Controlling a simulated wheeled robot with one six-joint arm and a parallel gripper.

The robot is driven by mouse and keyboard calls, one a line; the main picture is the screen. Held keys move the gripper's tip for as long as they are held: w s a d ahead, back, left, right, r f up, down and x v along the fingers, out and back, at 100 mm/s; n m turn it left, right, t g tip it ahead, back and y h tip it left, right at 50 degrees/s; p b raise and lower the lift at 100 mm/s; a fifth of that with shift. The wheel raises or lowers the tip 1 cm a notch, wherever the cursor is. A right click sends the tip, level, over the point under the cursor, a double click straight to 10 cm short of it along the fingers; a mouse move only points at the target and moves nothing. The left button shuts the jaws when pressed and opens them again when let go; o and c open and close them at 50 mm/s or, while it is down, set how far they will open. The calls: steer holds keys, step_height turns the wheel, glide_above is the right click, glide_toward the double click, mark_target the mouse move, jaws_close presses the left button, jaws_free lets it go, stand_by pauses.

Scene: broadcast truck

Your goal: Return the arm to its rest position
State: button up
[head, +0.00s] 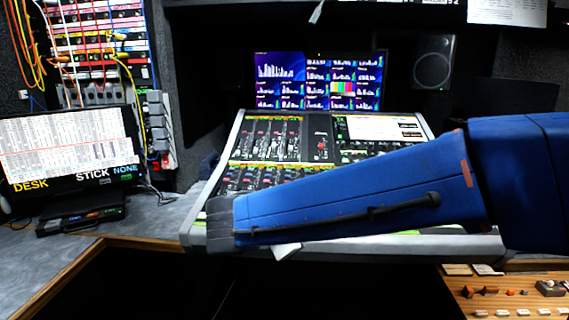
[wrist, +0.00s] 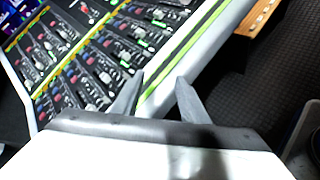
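My blue arm crosses the head view from the right edge toward the left, in front of a mixing console (head: 215,190). It hides much of the console's lower right. The wrist view shows my gripper (wrist: 160,82) with its two grey fingers apart and nothing between them. The fingertips appear over the console's pale front edge (wrist: 205,48), which has a green stripe. I cannot tell whether they touch it. In the head view the fingers are not clearly visible behind the arm.
A monitor (head: 318,82) and a speaker (head: 433,64) stand behind the console. At left are a screen (head: 68,150), a grey desk (head: 150,222) with a wooden edge and a cabled rack (head: 100,45). A wooden panel (head: 500,302) with small parts lies at lower right. Dark floor (wrist: 285,75) shows beyond the console edge.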

steer(key=s+d+f+m+g+y, duration=0.1)
steer(key=s+d+f+m+g, duration=0.15)
steer(key=d, duration=0.35)
steer(key=s+d+f+m+g, duration=0.1)
steer(key=s+d+m, duration=0.25)
steer(key=d, duration=0.35)
steer(key=s+d+f+m+g+y, duration=0.1)
steer(key=s+d+f+m+g, duration=0.15)
steer(key=d, duration=0.35)
steer(key=s+d+f+m+y, duration=0.2)
steer(key=s+d+m, duration=0.1)
steer(key=s+m, duration=0.3)
steer(key=s+d+f+m+y, duration=0.2)
steer(key=s+d+m, duration=0.1)
steer(key=s+m, duration=0.3)
steer(key=shift+s+m+t+y, duration=0.3)
steer(key=shift+s+m+y, duration=0.1)
steer(key=shift+m, duration=0.25)
steer(key=shift+c, duration=0.6)
